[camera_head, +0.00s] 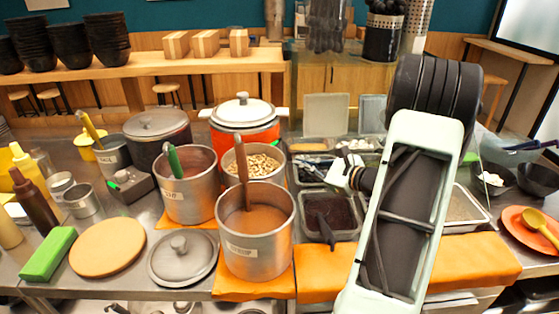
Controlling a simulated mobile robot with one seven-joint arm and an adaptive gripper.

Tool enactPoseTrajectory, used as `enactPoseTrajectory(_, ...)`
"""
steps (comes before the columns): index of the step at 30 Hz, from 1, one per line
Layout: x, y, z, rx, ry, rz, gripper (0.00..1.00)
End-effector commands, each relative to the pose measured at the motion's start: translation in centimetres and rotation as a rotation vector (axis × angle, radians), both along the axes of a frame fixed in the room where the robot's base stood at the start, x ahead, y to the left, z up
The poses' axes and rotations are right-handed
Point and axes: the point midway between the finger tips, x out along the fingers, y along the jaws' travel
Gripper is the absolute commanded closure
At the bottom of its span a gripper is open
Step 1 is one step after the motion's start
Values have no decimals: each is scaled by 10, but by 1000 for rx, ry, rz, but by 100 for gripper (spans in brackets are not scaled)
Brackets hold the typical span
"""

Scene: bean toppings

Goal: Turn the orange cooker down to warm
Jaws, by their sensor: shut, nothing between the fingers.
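The orange cooker (262,136) stands at the back middle of the steel counter, with a white lid (243,110) on it and light side handles. Its lower front is hidden behind the metal pots, and I cannot make out its control setting. A small green spot shows near its right side. My gripper (347,163), small and partly hidden by my arm, is over the topping trays to the right of the cooker. It looks shut and empty, apart from the cooker.
A pot of beans (229,165), a pot of brown liquid (280,246) and another pot (187,205) crowd the cooker's front. Topping trays (348,233) lie right.

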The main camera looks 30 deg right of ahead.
Motion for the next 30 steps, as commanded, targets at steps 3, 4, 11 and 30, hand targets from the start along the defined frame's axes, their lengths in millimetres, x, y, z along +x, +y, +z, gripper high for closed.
enactPoseTrajectory(3,5,2,1,10,-4,-2,100)
enactPoseTrajectory(4,8,3,1,10,-4,-2,100)
enactPoseTrajectory(11,34,16,1,8,-3,-1,100)
enactPoseTrajectory(30,64,28,0,7,-3,-3,100)
